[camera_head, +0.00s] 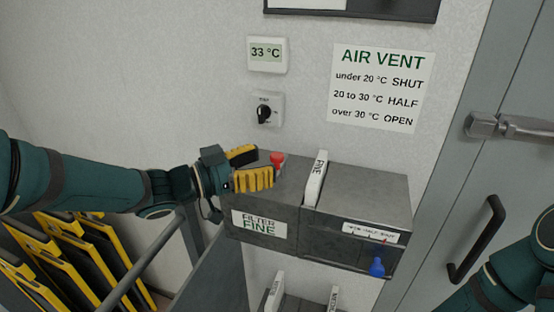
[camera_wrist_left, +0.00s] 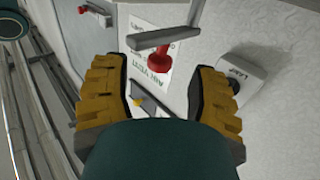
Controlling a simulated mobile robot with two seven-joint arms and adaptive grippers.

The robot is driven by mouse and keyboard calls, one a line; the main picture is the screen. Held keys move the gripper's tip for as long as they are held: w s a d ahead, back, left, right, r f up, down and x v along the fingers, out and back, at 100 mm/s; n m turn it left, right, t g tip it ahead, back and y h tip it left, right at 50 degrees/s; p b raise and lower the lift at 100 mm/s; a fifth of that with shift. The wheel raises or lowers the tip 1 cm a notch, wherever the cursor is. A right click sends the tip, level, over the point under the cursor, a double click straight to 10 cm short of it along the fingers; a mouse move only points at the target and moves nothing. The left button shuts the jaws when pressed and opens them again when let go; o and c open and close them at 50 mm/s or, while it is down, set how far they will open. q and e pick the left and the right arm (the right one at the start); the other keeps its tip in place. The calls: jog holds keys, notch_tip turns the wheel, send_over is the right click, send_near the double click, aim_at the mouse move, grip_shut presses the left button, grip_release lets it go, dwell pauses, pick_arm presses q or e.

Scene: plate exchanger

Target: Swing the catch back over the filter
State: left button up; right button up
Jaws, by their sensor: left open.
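The catch's red knob (camera_head: 278,158) stands above the top of the grey unit, left of the filter. In the left wrist view, the red knob (camera_wrist_left: 159,58) is on a grey bar (camera_wrist_left: 165,38). The filter, a white-edged plate marked FINE (camera_head: 316,178), stands upright in the top of the unit. My left gripper (camera_head: 265,166) is open and empty, its yellow fingers just left of the knob. In the left wrist view, the knob lies ahead, between the finger directions; contact cannot be told. My right gripper is out of view.
The grey unit (camera_head: 258,243) carries a FILTER FINE label and a blue knob (camera_head: 377,267) at the right. A lamp switch (camera_head: 265,109) is on the wall above. More white plates (camera_head: 274,292) stand below. Yellow-edged black panels (camera_head: 85,250) are at lower left.

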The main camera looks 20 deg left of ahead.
aim_at(277, 154)
pick_arm(q)
jog(key=shift+x, duration=2)
grip_shut()
